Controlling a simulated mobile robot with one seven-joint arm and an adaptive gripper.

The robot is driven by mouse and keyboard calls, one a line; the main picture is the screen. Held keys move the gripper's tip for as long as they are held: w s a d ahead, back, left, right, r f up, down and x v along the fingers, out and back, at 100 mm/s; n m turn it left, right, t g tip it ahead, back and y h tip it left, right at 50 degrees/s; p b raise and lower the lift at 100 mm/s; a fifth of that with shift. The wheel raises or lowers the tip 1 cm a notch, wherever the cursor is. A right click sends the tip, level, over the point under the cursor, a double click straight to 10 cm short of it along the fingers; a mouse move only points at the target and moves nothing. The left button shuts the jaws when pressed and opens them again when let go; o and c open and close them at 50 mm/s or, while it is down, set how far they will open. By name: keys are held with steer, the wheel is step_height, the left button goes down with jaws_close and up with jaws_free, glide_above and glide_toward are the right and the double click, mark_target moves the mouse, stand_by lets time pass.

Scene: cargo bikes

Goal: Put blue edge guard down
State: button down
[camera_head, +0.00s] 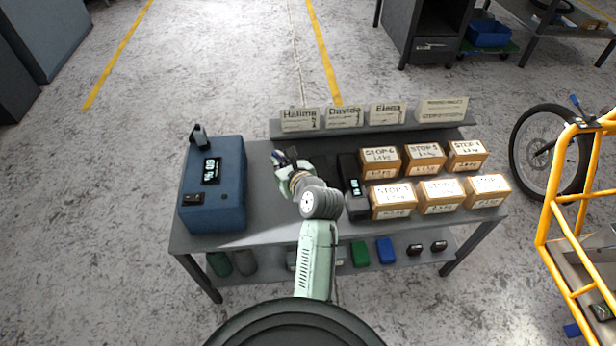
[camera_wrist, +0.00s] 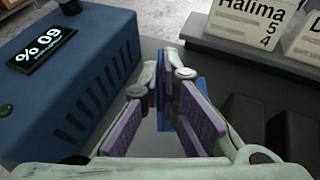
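My gripper (camera_wrist: 163,85) is over the grey bench top (camera_head: 258,212), and its fingers come together at the tips. A blue piece, which looks like the blue edge guard (camera_wrist: 160,92), is pinched between the purple-padded fingers. More blue shows behind the right finger. Most of the guard is hidden by the fingers, and I cannot tell whether it touches the bench. In the head view my gripper (camera_head: 280,158) is between the blue battery-like box on the left and the dark device on the right, and only a small dark-blue bit shows at its tips.
The blue box (camera_head: 213,212) with a percent display stands close left. A dark scale-like device (camera_head: 352,187) and several cartons (camera_head: 425,160) stand right. Name cards (camera_head: 299,119) line the back ledge. The lower shelf holds a green block (camera_head: 360,254) and a blue block (camera_head: 386,251).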

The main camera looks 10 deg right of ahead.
steer(key=shift+w+a, duration=0.1)
steer(key=shift+w, duration=0.25)
step_height(320, 180, down, 10)
steer(key=shift+r, duration=0.1)
steer(key=c, duration=1.8)
jaws_free()
